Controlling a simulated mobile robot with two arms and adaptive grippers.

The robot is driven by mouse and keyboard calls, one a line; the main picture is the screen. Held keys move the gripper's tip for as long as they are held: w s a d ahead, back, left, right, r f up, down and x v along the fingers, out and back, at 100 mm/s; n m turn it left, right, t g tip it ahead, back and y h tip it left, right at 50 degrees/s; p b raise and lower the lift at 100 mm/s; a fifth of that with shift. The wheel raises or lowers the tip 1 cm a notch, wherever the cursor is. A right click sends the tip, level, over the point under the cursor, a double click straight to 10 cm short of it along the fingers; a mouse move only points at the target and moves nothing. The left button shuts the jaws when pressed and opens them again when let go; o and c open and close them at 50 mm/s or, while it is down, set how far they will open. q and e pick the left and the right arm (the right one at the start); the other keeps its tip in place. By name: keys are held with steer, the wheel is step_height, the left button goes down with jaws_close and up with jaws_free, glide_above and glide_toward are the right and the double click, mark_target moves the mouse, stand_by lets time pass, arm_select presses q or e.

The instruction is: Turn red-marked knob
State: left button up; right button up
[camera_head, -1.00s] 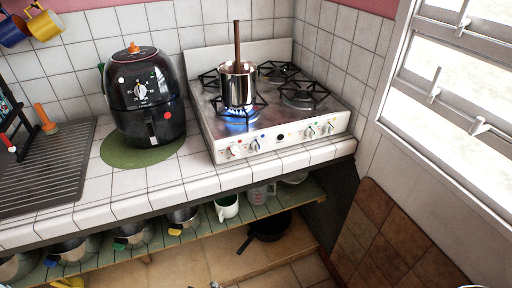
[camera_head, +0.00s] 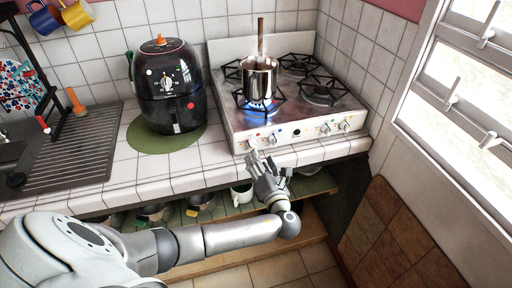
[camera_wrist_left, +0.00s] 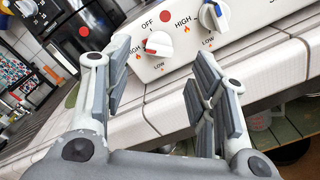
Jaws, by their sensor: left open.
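The red-marked knob (camera_wrist_left: 158,44) is white, below a red dot on the stove's front panel, with OFF and HIGH printed beside it. It also shows in the head view at the left end of the panel (camera_head: 252,143). My left gripper (camera_head: 263,160) is open in front of that end of the stove. In the left wrist view its spread fingers (camera_wrist_left: 162,76) stand on either side below the knob, apart from it and empty. A blue-marked knob (camera_wrist_left: 211,15) is to the right. My right gripper is not in view.
A steel pot (camera_head: 259,78) with a wooden handle sticking out stands over a lit blue flame. A black air fryer (camera_head: 167,88) is left of the stove. The tiled counter edge (camera_head: 180,184) runs below the panel, with pots on a shelf underneath.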

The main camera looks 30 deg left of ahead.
mark_target(252, 145)
arm_select(q)
steer(key=x, duration=0.6)
steer(key=shift+w+a, duration=0.1)
steer(key=shift+a, duration=0.05)
steer(key=c, duration=1)
